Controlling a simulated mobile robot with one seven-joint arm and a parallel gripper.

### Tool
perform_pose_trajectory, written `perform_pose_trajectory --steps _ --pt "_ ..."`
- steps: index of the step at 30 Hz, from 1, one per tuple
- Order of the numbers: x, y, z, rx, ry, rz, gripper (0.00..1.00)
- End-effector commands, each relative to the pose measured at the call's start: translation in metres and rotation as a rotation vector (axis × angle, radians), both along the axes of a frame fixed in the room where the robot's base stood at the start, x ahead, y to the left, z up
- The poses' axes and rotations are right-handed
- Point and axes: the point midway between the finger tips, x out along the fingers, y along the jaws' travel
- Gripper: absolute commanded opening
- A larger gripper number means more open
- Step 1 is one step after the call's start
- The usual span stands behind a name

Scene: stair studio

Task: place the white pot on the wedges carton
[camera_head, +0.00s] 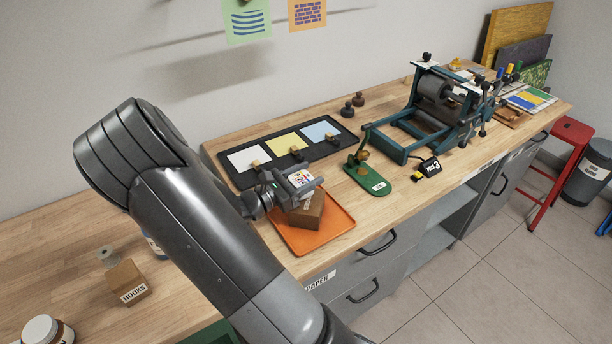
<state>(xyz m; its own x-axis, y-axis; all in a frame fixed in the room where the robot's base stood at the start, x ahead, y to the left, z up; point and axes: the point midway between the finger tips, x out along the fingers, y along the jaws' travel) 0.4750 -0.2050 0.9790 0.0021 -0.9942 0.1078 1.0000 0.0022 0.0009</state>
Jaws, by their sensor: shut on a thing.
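My gripper (303,186) is shut on the white pot (300,178), which has a coloured label on it. The pot is directly above or on a small brown carton (312,216); I cannot tell whether they touch. The carton stands on an orange tray (338,221) near the bench's front edge. Its label is too small to read, and my gripper hides part of its top.
A carton marked HOOKS (127,284) and a white-lidded jar (42,330) stand at the left. A black tray with coloured sheets (240,180) lies behind. A green tool (368,178) and a teal press (395,150) stand to the right.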

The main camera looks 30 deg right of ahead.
Motion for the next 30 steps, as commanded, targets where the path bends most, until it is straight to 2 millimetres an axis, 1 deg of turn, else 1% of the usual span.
perform_pose_trajectory --steps 3,4,12,21,22,26,30 --pt "0.0 0.0 -0.003 -0.001 0.0 0.0 0.28" --pt "0.0 0.0 -0.003 0.0 0.0 0.0 0.53" --pt "0.0 0.0 -0.003 0.0 0.0 0.0 0.74" --pt "0.0 0.0 0.0 0.0 -0.001 0.0 0.74" --pt "0.0 0.002 0.0 0.0 0.0 0.001 0.74" --pt "0.001 0.023 -0.002 0.0 0.001 0.005 0.74" --pt "0.001 0.054 -0.006 0.001 0.0 0.005 0.74"
